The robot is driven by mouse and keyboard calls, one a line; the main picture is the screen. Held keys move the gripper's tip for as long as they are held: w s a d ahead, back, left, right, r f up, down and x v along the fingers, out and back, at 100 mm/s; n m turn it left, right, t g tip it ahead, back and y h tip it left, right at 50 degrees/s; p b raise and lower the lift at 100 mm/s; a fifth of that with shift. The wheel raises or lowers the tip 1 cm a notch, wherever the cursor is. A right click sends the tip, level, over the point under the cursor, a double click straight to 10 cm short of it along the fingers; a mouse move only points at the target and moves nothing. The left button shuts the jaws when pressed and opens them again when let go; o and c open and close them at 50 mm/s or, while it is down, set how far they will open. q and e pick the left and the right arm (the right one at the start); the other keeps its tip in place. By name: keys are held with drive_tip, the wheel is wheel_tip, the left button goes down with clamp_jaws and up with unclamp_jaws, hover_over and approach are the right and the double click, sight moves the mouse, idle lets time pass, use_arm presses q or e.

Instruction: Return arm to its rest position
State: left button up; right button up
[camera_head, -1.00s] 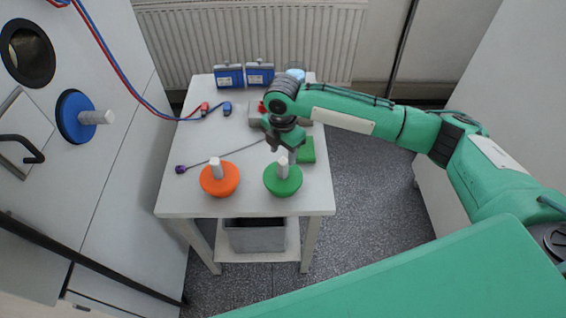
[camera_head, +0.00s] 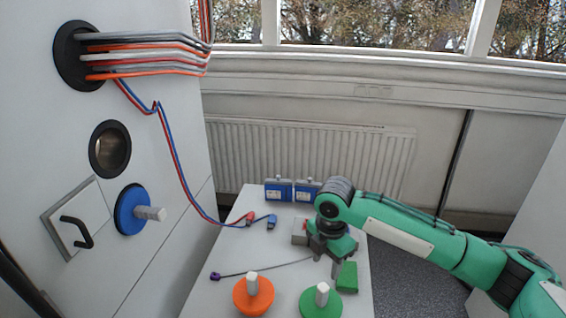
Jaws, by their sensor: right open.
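My right arm (camera_head: 425,240) comes in from the right, green with dark joints. Its right gripper (camera_head: 326,262) points down over the right part of the white table (camera_head: 205,290), behind the green knobbed disc (camera_head: 321,304). The gripper is open and nothing shows between its fingers. It partly covers a grey box (camera_head: 299,231) and is close to a green block (camera_head: 347,277); whether it touches either I cannot tell. My left gripper is not in view.
An orange knobbed disc (camera_head: 253,296) lies at the table's front. Two blue boxes (camera_head: 279,189) stand at the back.

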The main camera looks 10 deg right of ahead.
drive_tip(key=s+a+f+m+t+y, duration=0.1)
drive_tip(key=s+a+f+m+y, duration=0.1)
drive_tip(key=s+a+f+m, duration=0.3)
drive_tip(key=s+a+f+m+t+y, duration=0.1)
drive_tip(key=s+a+f+m+y, duration=0.15)
drive_tip(key=s+a+f, duration=0.4)
drive_tip(key=s+d+f+m+t+h, duration=0.2)
drive_tip(key=s+d+f+m+h, duration=0.15)
drive_tip(key=s+d+m, duration=1.25)
wheel_tip(320, 180, down, 30)
drive_tip(key=s+d+n+g, duration=0.2)
drive_tip(key=s+d+f, duration=0.1)
drive_tip(key=s+f, duration=0.8)
drive_tip(key=f, duration=0.1)
drive_tip(key=s+d+f+g+h, duration=0.1)
drive_tip(key=s+d+f, duration=0.1)
drive_tip(key=s+f, duration=0.8)
drive_tip(key=shift+s+d+f, duration=0.15)
drive_tip(key=shift+d+f, duration=0.15)
